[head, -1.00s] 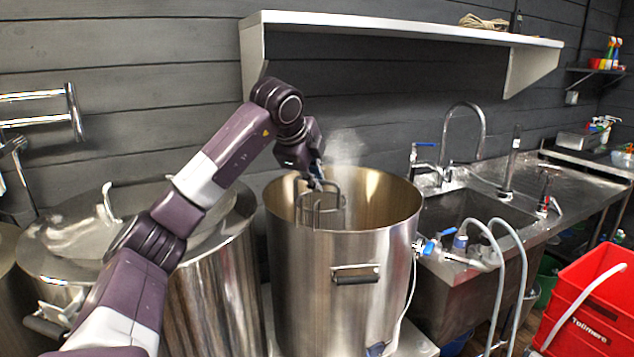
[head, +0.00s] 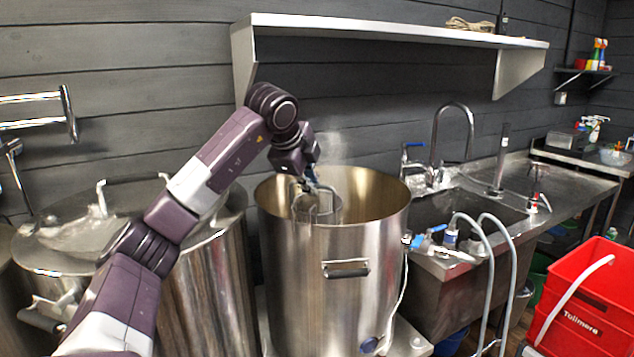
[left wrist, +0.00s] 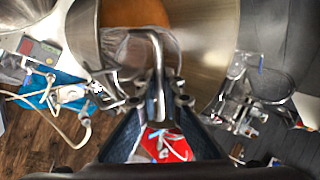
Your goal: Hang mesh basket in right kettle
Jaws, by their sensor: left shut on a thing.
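The mesh basket (head: 318,211) is a small metal basket with a bent bar handle. It is inside the mouth of the open steel right kettle (head: 335,262), toward the left of the opening. My left gripper (head: 309,182) is above it, shut on the basket's handle. The left wrist view shows my left gripper (left wrist: 158,108) on the bent bar, with the mesh basket (left wrist: 168,46) beyond it. The kettle's front wall hides the basket's lower part. I cannot tell whether its hooks touch the rim. My right gripper is not in view.
A lidded steel kettle (head: 205,285) stands to the left. A wall shelf (head: 400,30) runs above the right kettle. To the right are a sink (head: 470,215) with a tall faucet, hoses, and a red crate (head: 585,315).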

